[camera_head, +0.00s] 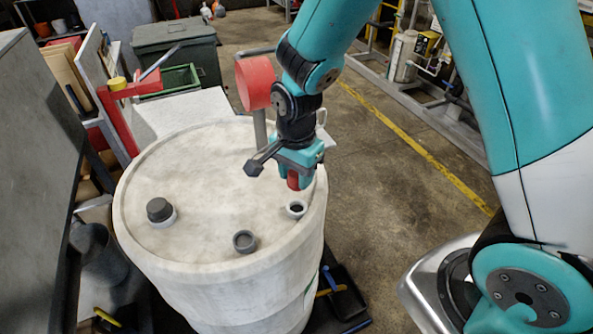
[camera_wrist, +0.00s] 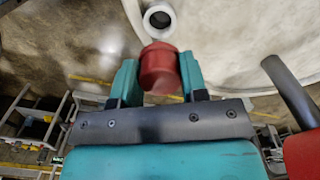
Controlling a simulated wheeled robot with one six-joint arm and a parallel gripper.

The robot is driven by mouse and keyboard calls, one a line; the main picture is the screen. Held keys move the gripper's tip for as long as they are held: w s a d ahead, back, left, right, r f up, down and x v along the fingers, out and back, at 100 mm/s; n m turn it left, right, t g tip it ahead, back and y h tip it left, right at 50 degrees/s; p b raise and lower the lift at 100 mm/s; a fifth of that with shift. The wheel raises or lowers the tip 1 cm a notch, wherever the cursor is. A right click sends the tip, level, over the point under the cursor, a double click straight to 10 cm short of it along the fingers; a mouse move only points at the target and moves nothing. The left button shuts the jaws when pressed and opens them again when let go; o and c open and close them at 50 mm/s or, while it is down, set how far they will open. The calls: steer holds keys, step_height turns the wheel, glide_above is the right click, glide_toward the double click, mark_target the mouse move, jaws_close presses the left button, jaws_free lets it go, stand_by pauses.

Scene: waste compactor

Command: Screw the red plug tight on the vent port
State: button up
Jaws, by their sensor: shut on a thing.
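The red plug (camera_head: 294,181) is held between the fingers of my gripper (camera_head: 300,170), which is shut on it. In the wrist view the plug (camera_wrist: 159,68) sits between the two teal fingertips of my gripper (camera_wrist: 158,78). A white-rimmed open port (camera_head: 297,208), which looks like the vent port, is on the top of the pale drum near its right edge. It also shows in the wrist view as a white ring with a dark hole (camera_wrist: 159,20). The plug is above the drum top and apart from this port.
The drum top (camera_head: 200,185) also bears a dark capped fitting (camera_head: 160,210) at left and a grey ring fitting (camera_head: 245,241) at the front. A red cylinder on a grey post (camera_head: 256,83) stands close behind my gripper. Open floor (camera_head: 390,180) lies to the right.

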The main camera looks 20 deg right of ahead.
mark_target(297, 190)
steer(key=shift+f+b, duration=1.9)
steer(key=shift+f, duration=0.85)
steer(key=n, duration=0.4)
steer(key=shift+r, duration=0.25)
steer(key=shift+n, duration=0.6)
steer(key=shift+n, duration=1)
steer(key=n, duration=0.3)
steer(key=shift+d, duration=0.1)
steer(key=shift+n, duration=0.9)
steer(key=n, duration=0.3)
steer(key=shift+n, duration=0.3)
